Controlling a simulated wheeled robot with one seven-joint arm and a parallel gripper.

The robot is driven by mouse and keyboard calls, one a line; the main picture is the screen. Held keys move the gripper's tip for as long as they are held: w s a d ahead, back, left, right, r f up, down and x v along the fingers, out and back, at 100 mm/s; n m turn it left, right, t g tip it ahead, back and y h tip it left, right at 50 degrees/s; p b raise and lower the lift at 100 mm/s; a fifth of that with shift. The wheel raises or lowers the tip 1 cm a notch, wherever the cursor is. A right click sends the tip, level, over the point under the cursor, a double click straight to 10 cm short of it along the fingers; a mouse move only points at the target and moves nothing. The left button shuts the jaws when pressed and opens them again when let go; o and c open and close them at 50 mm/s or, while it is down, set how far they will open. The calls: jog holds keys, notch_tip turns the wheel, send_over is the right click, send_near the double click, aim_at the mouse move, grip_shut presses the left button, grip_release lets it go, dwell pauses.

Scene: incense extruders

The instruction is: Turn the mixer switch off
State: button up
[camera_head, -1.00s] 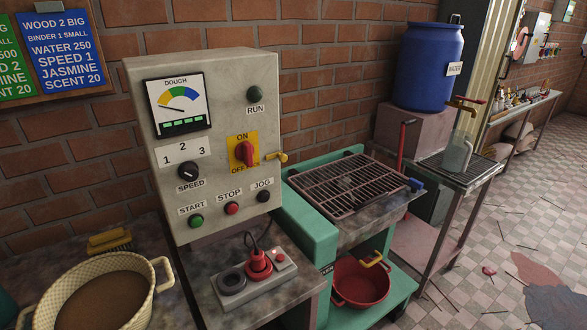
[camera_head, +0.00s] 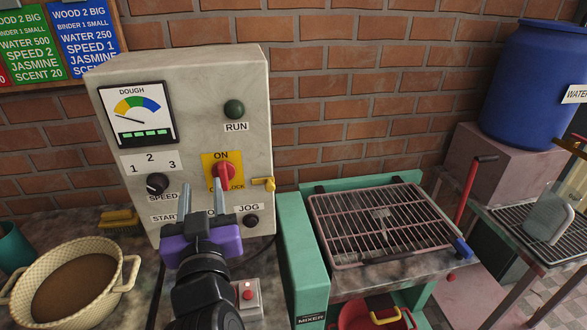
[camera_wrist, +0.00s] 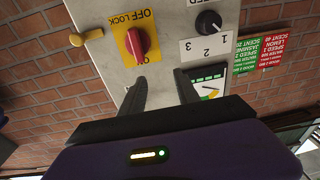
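The mixer switch is a red knob (camera_head: 223,176) on a yellow plate (camera_head: 209,160) marked ON above and OFF LOCK below. It sits on the front of a grey control box (camera_head: 187,85), its handle roughly upright in line with ON. In the wrist view the red knob (camera_wrist: 139,44) appears upside down, with ON at the bottom. My gripper (camera_head: 202,194) is open and empty. Its fingers point at the panel, just below and left of the knob in the head view, apparently apart from it. The gripper hides part of the START, STOP and OFF labels.
A brass padlock-like piece (camera_head: 263,184) juts out right of the switch. The speed knob (camera_head: 157,184) and green RUN lamp (camera_head: 234,109) are on the same panel. A teal mixer with a grille (camera_head: 382,222) stands right. A woven basin (camera_head: 75,283) is at left.

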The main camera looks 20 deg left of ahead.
aim_at(223, 178)
jog(key=shift+m+h, duration=0.6)
jog(key=shift+h, duration=0.2)
jog(key=w+f, duration=0.1)
jog(key=w, duration=0.1)
jog(key=w+f+p, duration=0.1)
jog(key=w, duration=0.2)
jog(key=w+a+f, duration=0.1)
jog(key=w, duration=0.2)
jog(key=shift+w+a+f, duration=0.1)
jog(key=shift+w+a, duration=0.2)
jog(key=shift+a, duration=0.05)
grip_shut()
